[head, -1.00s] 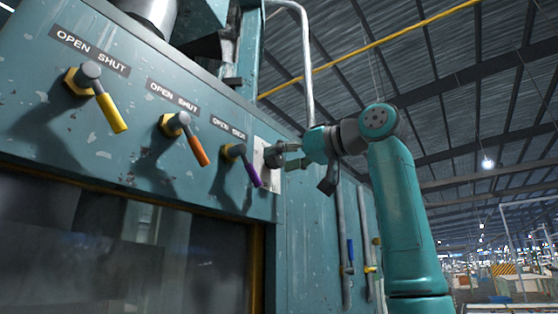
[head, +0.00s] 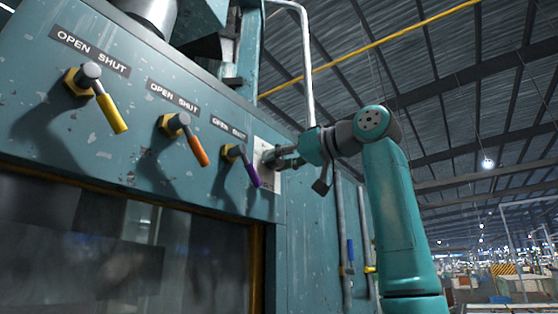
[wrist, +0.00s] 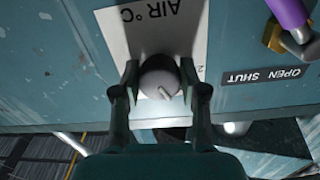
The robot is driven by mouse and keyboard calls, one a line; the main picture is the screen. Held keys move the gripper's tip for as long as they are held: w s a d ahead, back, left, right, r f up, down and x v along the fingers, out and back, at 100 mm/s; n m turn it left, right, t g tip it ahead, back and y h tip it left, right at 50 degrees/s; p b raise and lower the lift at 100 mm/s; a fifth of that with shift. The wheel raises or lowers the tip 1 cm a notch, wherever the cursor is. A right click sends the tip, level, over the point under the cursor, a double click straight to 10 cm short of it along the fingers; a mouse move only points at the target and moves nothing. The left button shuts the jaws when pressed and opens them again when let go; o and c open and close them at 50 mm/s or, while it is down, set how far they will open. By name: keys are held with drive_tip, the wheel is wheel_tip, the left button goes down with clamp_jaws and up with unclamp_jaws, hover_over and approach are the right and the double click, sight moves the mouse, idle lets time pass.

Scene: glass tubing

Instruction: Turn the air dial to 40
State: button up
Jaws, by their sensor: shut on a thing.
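The air dial is a round grey knob (wrist: 160,80) with a pale pointer mark, on a white plate (wrist: 130,22) lettered "AIR °C". The plate looks upside down in the wrist view. My gripper (wrist: 160,88) has one finger on each side of the knob and is shut on it. In the head view my gripper (head: 283,160) reaches the plate (head: 268,181) from the right, and the knob is mostly hidden. Most of the scale numbers are hidden behind the knob and fingers, so I cannot read the setting.
A purple-handled valve (head: 240,158) sits just left of the plate, close to my gripper. Orange (head: 182,132) and yellow (head: 102,98) valves with OPEN SHUT labels are farther left. Pipes (head: 344,225) run down the panel below my arm. Open space lies to the right.

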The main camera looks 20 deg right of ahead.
drive_tip(key=shift+m, duration=0.3)
drive_tip(key=m, duration=0.8)
drive_tip(key=shift+m, duration=0.3)
idle(0.3)
drive_tip(key=o, duration=1.1)
drive_tip(key=shift+o, duration=0.2)
drive_tip(key=v, duration=1.2)
drive_tip(key=shift+r, duration=0.2)
